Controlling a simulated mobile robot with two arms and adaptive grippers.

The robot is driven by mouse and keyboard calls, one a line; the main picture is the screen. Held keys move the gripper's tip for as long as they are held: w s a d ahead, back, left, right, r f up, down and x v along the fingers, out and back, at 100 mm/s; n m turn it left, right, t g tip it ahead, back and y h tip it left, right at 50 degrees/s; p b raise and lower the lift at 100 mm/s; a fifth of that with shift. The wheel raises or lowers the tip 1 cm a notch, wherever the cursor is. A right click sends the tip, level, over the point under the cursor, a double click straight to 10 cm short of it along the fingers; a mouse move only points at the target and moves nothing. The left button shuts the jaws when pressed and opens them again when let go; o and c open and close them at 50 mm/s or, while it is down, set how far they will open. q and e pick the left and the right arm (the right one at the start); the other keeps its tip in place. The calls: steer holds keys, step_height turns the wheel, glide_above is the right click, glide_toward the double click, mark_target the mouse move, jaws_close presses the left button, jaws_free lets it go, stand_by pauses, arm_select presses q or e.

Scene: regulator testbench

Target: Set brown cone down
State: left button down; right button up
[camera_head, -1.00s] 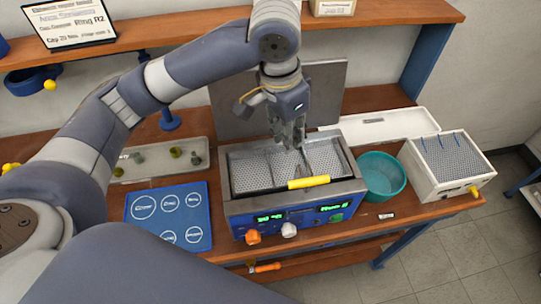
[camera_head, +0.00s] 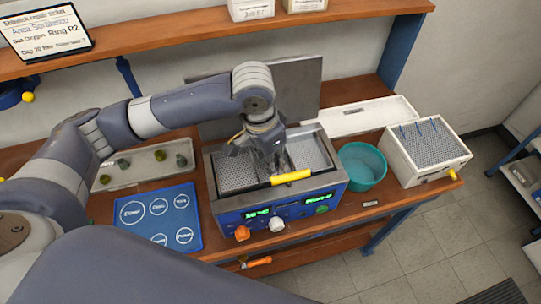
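My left gripper (camera_head: 272,160) points down into the metal basket of the blue cleaner (camera_head: 300,205), just behind the yellow handle (camera_head: 291,176). Its fingertips are small, dark and partly hidden, so I cannot tell whether they are open or hold something. I cannot make out a brown cone with certainty. A grey tray (camera_head: 130,183) at the left holds several small dark parts, including an olive-brown one (camera_head: 160,155) and a dark green one (camera_head: 181,160). My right gripper is not in view.
A blue mat (camera_head: 150,215) with labelled white circles lies in front of the tray and looks empty. A teal bowl (camera_head: 362,167) stands right of the cleaner. Beyond it is a white box (camera_head: 428,155) with a perforated top. A raised panel (camera_head: 305,95) stands behind the cleaner.

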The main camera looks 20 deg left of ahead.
mark_target(265, 171)
arm_select(q)
steer(key=c, duration=1.6)
jaws_free()
steer(key=shift+o, duration=0.7)
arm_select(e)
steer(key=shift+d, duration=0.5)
